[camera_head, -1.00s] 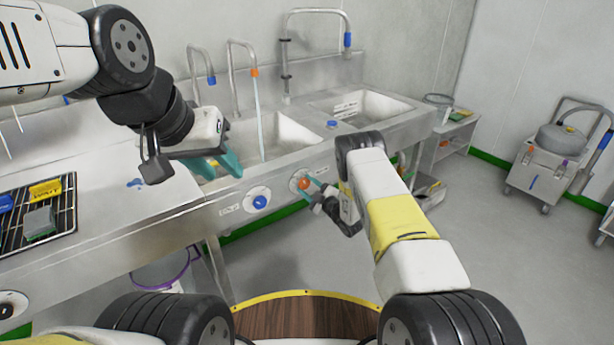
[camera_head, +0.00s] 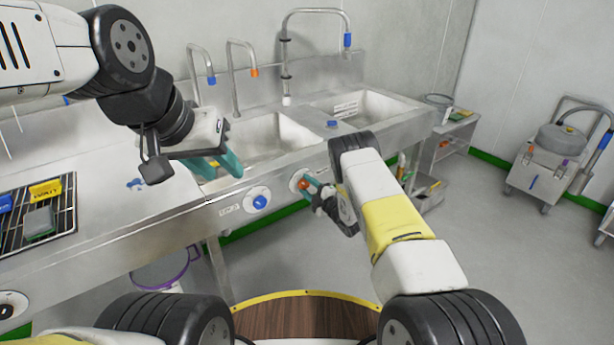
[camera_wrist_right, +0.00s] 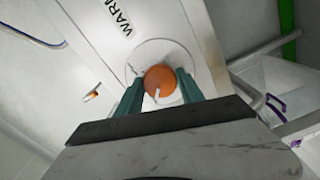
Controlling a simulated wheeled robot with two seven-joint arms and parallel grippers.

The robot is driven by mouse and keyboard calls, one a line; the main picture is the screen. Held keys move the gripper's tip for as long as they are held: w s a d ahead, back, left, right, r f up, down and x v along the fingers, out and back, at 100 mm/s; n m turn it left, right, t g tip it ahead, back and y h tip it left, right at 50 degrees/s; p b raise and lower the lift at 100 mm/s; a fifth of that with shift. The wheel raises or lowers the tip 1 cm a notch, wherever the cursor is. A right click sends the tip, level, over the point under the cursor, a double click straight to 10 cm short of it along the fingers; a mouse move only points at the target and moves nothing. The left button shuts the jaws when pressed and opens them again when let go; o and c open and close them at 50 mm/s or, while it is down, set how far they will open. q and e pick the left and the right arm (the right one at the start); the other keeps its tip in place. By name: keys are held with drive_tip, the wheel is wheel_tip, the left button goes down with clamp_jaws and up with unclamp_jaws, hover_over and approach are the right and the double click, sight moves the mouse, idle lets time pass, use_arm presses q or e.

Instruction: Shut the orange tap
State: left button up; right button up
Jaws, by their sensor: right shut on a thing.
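The orange tap knob (camera_head: 303,184) sits on a round white plate on the sink's front panel. It also shows in the right wrist view (camera_wrist_right: 160,82), with a white pointer mark on its face and "WARM" lettering beside the plate. My right gripper (camera_head: 312,188) is shut on the orange knob, its teal fingers (camera_wrist_right: 158,92) on either side of it. The orange-tipped spout (camera_head: 254,73) above the sink has no water stream below it. My left gripper (camera_head: 226,163) hangs over the sink's left front edge; its teal fingers look apart, with nothing seen between them.
A blue knob (camera_head: 260,202) sits left of the orange one on the same panel. Blue-tipped spouts (camera_head: 211,80) stand at the back.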

drive_tip(key=shift+f, duration=0.15)
drive_tip(key=o, duration=1.4)
drive_tip(key=v, duration=0.8)
drive_tip(key=shift+w, duration=0.1)
